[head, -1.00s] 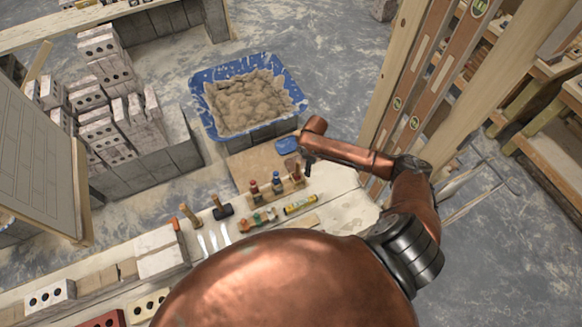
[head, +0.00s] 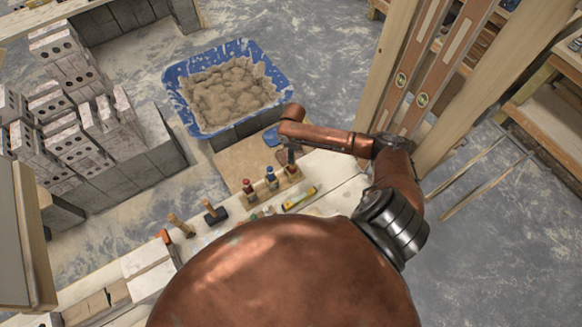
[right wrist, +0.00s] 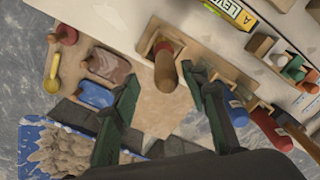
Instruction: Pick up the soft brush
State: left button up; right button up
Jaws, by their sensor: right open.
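In the right wrist view a wooden handle (right wrist: 166,70) with a reddish part stands upright in the end slot of a wooden rack. Its lower part is hidden, so I cannot tell for sure that it is the soft brush. My right gripper (right wrist: 160,88) is open, its two dark green fingers on either side of this handle. In the head view the gripper (head: 291,156) is over the far right end of the rack, small and partly hidden by its own arm. My left gripper is in neither view.
The rack also holds a blue-topped tool (head: 271,178) and a red-topped tool (head: 248,190). A yellow level (head: 299,199) and a hammer (head: 214,212) lie on the bench nearby. A blue mortar tub (head: 182,112) stands beyond. Timber posts (head: 385,75) rise to the right.

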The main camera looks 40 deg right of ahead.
jog(key=f, duration=0.7)
jog(key=shift+s+a, duration=0.25)
jog(key=shift+c, duration=0.2)
grip_shut()
